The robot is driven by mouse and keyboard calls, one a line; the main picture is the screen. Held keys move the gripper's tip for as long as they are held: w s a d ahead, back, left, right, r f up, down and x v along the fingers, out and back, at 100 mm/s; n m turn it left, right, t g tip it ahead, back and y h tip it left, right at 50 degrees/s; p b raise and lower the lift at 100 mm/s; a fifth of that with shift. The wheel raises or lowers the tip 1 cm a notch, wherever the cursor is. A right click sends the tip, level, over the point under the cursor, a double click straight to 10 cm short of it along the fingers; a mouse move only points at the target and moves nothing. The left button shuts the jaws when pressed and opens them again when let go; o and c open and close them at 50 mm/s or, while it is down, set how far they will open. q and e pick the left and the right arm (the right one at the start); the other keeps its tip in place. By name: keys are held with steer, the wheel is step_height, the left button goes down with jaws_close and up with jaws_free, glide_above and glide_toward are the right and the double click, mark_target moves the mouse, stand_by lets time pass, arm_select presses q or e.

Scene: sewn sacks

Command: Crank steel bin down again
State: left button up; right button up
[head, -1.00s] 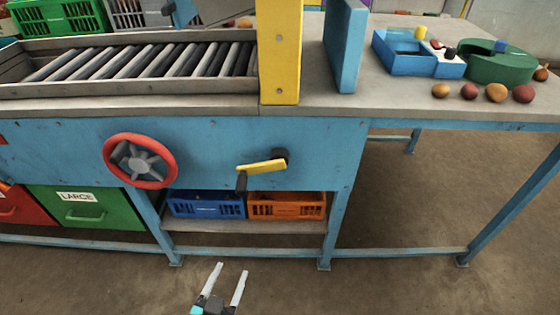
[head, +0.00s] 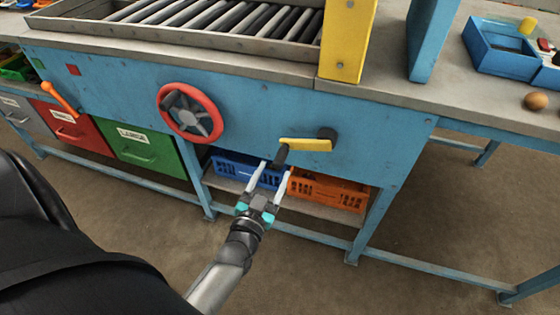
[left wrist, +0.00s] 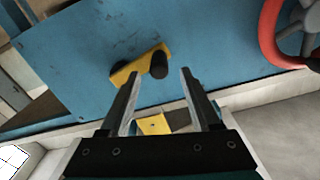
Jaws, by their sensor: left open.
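The crank is a yellow arm (head: 305,144) on the blue bench front, with a black grip (head: 281,155) at its left end and a dark hub at its right. My left gripper (head: 275,169) is open and empty just below the black grip, fingers pointing up at it. In the left wrist view the black grip (left wrist: 158,65) shows beyond and between the fingertips (left wrist: 158,78), with the yellow arm (left wrist: 128,74) to its left. I cannot tell whether a finger touches it. I cannot make out a steel bin. My right gripper is out of view.
A red handwheel (head: 190,112) is left of the crank. A blue crate (head: 232,171) and an orange crate (head: 328,192) sit on the low shelf behind my gripper. Green (head: 150,150) and red (head: 72,130) drawers are at the left. The yellow post (head: 347,40) stands above.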

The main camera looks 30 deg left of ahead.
mark_target(276, 167)
arm_select(q)
steer(key=b+x, duration=0.1)
steer(key=x, duration=0.2)
steer(key=shift+w, duration=0.4)
steer(key=shift+x, duration=0.95)
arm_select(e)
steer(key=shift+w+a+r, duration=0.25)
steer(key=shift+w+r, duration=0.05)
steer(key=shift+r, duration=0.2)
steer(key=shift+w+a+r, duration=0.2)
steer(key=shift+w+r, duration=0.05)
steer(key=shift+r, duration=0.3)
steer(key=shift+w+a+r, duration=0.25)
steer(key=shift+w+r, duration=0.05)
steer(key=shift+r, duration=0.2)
arm_select(q)
jaws_close()
